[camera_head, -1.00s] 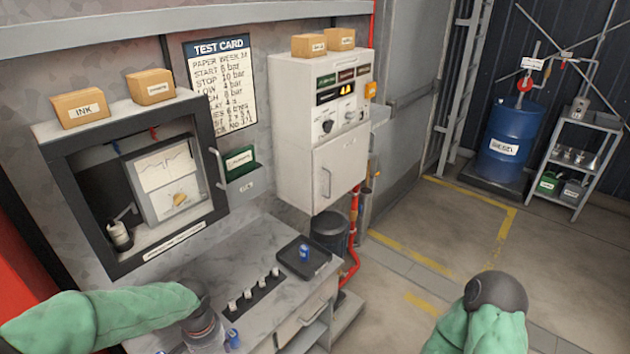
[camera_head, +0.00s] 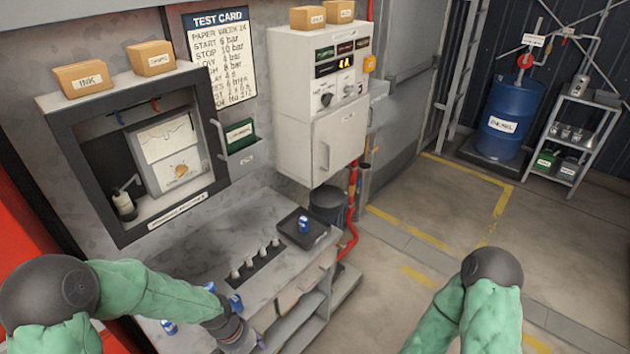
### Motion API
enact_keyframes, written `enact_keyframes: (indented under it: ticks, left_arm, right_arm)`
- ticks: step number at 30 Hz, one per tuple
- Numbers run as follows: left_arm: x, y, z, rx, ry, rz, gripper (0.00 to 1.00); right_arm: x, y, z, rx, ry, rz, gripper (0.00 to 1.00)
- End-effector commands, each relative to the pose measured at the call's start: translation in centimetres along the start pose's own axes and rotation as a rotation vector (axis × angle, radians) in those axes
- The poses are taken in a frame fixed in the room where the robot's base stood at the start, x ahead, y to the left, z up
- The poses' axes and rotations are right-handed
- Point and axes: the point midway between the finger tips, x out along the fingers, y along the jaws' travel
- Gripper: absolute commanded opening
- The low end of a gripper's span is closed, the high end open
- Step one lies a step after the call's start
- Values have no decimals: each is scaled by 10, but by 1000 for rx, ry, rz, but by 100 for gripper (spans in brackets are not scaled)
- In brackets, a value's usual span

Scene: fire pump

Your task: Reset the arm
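My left arm (camera_head: 150,290) comes in from the lower left and bends down over the front of the grey bench (camera_head: 215,258). Its wrist (camera_head: 228,331) is at the bottom edge; the fingers are cut off or too unclear to read. My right arm (camera_head: 488,285) shows at the lower right, over the floor; its gripper is out of frame. A chart recorder (camera_head: 168,155) with a white paper chart sits in the open dark-framed wall cabinet (camera_head: 217,170). A small dark-and-metal device (camera_head: 123,203) stands at its left. I cannot tell whether the recorder's pen arm shows.
Small blue items (camera_head: 235,302) lie near my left wrist; another stands on the dark tray (camera_head: 288,225). A row of white pegs (camera_head: 256,262) is on the bench. A control box (camera_head: 340,140) hangs on the wall. The blue diesel drum (camera_head: 506,132) is far right. The floor between is clear.

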Motion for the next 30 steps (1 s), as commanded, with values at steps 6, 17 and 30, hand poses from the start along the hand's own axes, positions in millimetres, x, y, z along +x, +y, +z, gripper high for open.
enact_keyframes:
  ticks: [6, 17, 30]
  left_arm:
    - [68, 24, 24, -109, 7, 91, 57]
    - [145, 42, 73, -302, 31, 123, 57]
    - [160, 44, 87, -351, 46, 109, 50]
  right_arm:
    - [2, 1, 0, 0, 0, 0, 61]
    - [5, 2, 0, 0, 0, 0, 61]
    - [6, 2, 0, 0, 0, 0, 61]
